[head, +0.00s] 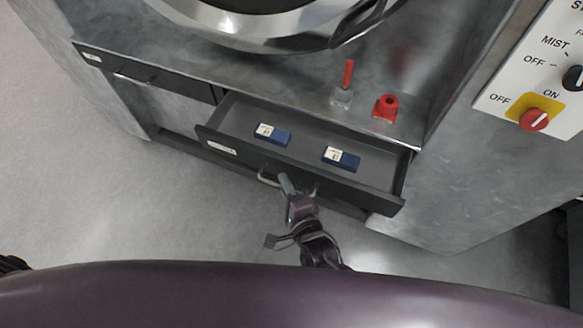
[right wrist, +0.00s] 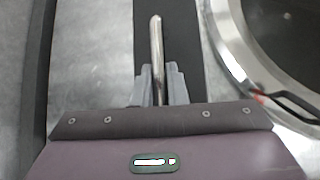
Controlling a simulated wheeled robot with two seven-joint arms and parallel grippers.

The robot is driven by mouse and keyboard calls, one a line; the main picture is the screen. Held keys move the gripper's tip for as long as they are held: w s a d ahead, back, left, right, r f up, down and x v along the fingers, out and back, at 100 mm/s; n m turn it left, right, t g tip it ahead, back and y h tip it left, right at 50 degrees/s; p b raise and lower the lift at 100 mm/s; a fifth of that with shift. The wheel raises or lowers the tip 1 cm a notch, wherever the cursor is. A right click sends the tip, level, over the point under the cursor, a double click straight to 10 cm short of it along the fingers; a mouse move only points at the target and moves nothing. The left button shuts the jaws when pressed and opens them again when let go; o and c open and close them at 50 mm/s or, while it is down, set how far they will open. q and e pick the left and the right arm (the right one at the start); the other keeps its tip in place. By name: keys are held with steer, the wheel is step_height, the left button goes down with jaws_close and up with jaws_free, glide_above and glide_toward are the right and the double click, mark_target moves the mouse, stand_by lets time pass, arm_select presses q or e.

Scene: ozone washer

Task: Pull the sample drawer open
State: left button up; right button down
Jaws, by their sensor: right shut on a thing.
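The sample drawer (head: 222,137) is a dark grey drawer at the front of the metal cabinet in the head view. It stands partly open, with two blue-and-white sample boxes (head: 272,135) (head: 341,158) lying inside. My right gripper (head: 287,186) is at the drawer's front, shut on its metal handle (head: 266,180). In the right wrist view the handle (right wrist: 156,45) runs as a shiny bar between the two grey fingers (right wrist: 158,84). The fingers cover part of the handle. My left gripper is not in view.
A second dark drawer (head: 150,78) to the left is closed. A control panel (head: 540,85) is at the right. The floor (head: 130,200) before the cabinet is clear.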

steer(key=shift+s+a, duration=0.1)
steer(key=shift+s, duration=0.3)
steer(key=c, duration=1.5)
jaws_free()
steer(key=shift+o, duration=0.2)
steer(key=v, duration=0.7)
steer(key=shift+s+b, duration=0.35)
steer(key=shift+b, duration=0.1)
